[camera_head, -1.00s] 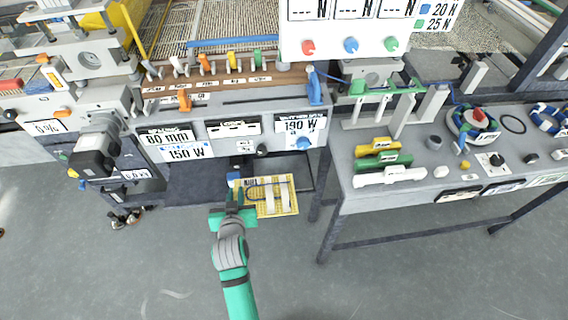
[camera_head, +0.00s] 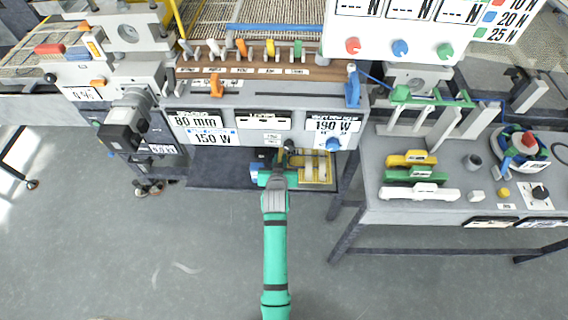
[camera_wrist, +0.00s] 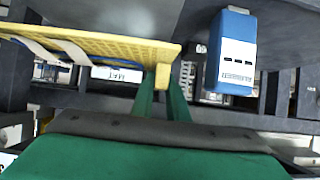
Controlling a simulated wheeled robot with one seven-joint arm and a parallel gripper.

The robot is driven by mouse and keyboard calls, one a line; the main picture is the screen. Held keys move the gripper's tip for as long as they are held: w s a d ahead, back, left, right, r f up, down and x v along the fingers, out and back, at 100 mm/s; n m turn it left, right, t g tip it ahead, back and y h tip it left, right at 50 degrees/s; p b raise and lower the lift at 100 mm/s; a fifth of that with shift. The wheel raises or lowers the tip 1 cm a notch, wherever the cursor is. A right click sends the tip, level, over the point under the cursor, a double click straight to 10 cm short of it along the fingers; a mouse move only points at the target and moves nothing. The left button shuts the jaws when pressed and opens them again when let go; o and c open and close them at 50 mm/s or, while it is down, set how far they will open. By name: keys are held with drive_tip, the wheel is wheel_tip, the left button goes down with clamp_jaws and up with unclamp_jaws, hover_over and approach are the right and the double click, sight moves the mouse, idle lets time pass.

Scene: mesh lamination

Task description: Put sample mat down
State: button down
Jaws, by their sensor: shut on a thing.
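The sample mat (camera_head: 318,167) is a yellow mesh panel with pale straps across it. My gripper (camera_head: 277,170) is shut on its left edge, below the front of the grey machine. In the wrist view the mat (camera_wrist: 95,48) shows nearly edge-on at upper left, sticking out leftward from the green fingers of my gripper (camera_wrist: 163,95). The mat is partly under the machine's front panel in the head view, and its far part is hidden. I cannot tell whether it touches the dark shelf (camera_head: 225,172) there.
A blue box (camera_wrist: 232,52) is close to the right of the fingers in the wrist view. The machine's front panel (camera_head: 262,135) overhangs the shelf. A grey side table (camera_head: 470,210) with colored handles stands at right. The floor in front is clear.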

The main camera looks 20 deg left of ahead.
drive_tip(key=f, duration=0.1)
drive_tip(key=w, duration=0.1)
drive_tip(key=w+f, duration=0.1)
drive_tip(key=shift+w+d+f, duration=0.15)
drive_tip(key=shift+d+f, duration=0.1)
drive_tip(key=shift+f, duration=1.65)
drive_tip(key=c, duration=1.7)
unclamp_jaws()
drive_tip(key=shift+f, duration=0.15)
drive_tip(key=shift+w, duration=0.1)
